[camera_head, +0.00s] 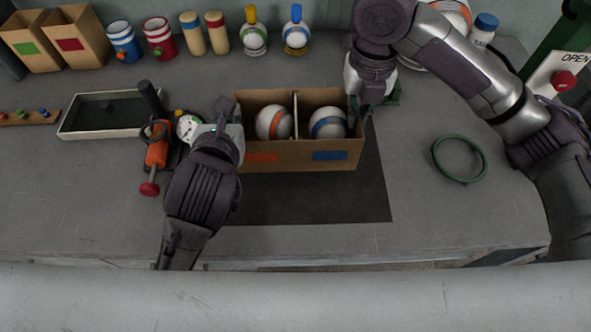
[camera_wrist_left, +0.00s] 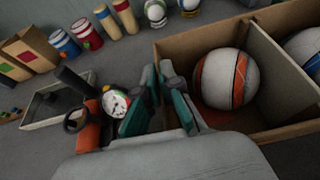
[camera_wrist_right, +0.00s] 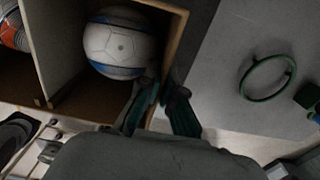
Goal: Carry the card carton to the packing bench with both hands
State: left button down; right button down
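The card carton (camera_head: 300,157) is an open brown box on the dark mat, with an orange and a blue mark on its front. A divider splits it, with an orange-striped ball (camera_head: 274,122) in the left compartment and a blue-striped ball (camera_head: 327,122) in the right. My left gripper (camera_wrist_left: 158,75) is at the carton's left wall, its fingers close together at the rim and partly hiding the wall. My right gripper (camera_wrist_right: 164,92) is at the right wall, one finger inside and one outside, nearly closed on it. The carton looks level.
Left of the carton are a gauge (camera_head: 187,127), an orange tool (camera_head: 156,152) and a shallow tray (camera_head: 80,125). A green ring (camera_head: 459,159) lies to the right. Cans and bottles line the back. The dark mat (camera_head: 330,200) is bare in front.

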aim_at(353, 134)
pick_arm(q)
jog(key=shift+d+f, duration=0.2)
jog(key=shift+f, duration=0.2)
pick_arm(e)
jog(key=shift+w+a+f, duration=0.1)
jog(key=shift+f, duration=0.2)
pick_arm(q)
jog(key=shift+r, duration=0.1)
pick_arm(e)
jog(key=shift+r, duration=0.1)
